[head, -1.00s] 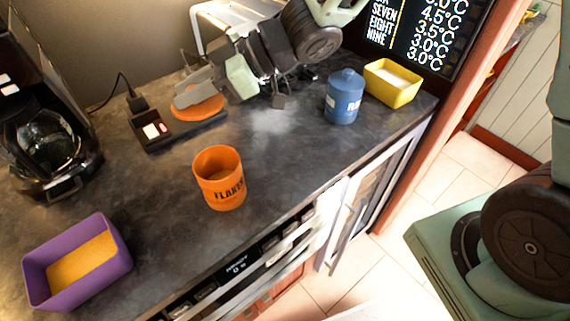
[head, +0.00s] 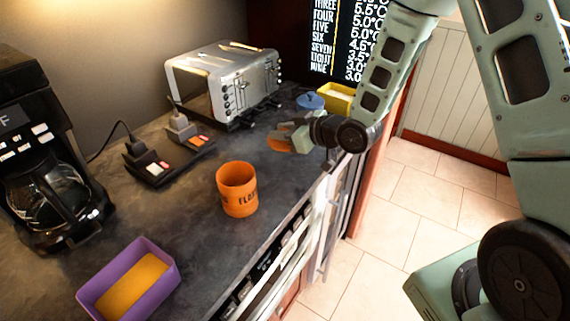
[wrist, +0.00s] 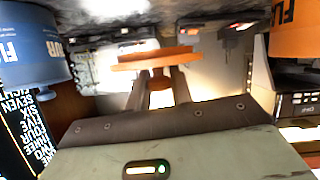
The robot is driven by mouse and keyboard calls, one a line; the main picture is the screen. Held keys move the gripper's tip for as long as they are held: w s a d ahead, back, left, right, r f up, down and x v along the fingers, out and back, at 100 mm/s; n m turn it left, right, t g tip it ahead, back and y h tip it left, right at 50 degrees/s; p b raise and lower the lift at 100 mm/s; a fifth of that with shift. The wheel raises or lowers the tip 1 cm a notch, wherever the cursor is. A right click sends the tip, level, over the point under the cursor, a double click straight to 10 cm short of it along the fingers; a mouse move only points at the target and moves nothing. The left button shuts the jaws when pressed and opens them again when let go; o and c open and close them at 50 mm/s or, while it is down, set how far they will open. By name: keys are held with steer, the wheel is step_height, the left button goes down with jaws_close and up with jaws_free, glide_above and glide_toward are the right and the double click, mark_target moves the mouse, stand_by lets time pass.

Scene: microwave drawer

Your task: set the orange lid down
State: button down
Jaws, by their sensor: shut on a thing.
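The orange lid (head: 281,145) is held at the tips of my gripper (head: 290,134), over the counter (head: 195,225) near its front edge. In the wrist view the lid (wrist: 150,60) shows as a flat disc with its raised part between the two fingers (wrist: 160,80). I cannot tell exactly how high it is above the counter. The open orange canister (head: 240,198), with dark lettering, stands upright to the left of the lid and apart from it. The orange canister also shows at the right edge of the wrist view (wrist: 290,32).
A blue canister (head: 310,101) and a yellow bin (head: 338,97) stand behind my gripper, partly hidden. A toaster (head: 225,85), a switched power strip (head: 165,162), a coffee maker (head: 50,170) and a purple bin (head: 165,262) are also on the counter. Bare counter lies around the orange canister.

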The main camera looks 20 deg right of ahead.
mark_target(283, 166)
steer(key=shift+f+p, duration=0.65)
steer(key=shift+f, duration=3.35)
steer(key=shift+f, duration=0.2)
steer(key=c, duration=1.2)
jaws_free()
steer(key=shift+r, duration=0.1)
steer(key=shift+c, duration=0.2)
steer(key=shift+r, duration=0.1)
